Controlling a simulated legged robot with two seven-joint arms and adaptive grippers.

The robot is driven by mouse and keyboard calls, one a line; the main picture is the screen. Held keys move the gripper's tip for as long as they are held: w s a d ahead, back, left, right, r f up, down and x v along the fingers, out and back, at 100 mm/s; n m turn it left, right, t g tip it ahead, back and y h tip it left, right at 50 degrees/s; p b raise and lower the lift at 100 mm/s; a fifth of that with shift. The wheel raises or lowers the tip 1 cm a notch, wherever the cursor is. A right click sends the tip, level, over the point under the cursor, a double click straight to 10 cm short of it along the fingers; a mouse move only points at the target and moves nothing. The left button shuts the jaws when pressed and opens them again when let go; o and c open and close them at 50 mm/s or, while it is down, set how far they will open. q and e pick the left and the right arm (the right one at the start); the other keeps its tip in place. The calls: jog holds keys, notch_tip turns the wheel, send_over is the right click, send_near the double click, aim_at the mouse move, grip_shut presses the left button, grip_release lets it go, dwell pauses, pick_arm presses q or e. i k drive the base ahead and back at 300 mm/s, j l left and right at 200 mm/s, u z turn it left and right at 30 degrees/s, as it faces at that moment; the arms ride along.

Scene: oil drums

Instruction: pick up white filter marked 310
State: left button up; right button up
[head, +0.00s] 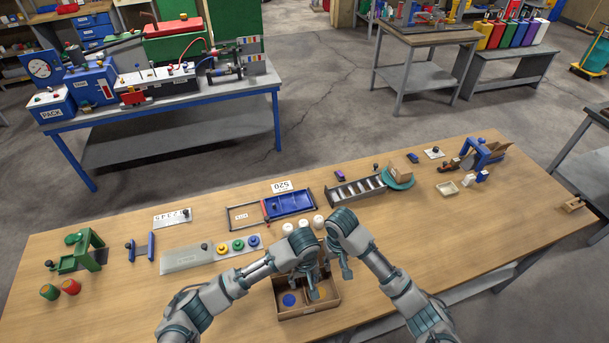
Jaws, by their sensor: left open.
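My forearms and wrists hide part of the table and box.
The brown divided box (308,309) holds a blue disc (289,300). Behind the cylinders are a blue tray (290,204) and a sign reading 520 (282,186). A plate with coloured rings (212,254) lies left. The table's right front is clear.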

aim_at(318, 219)
jog(key=k, duration=1)
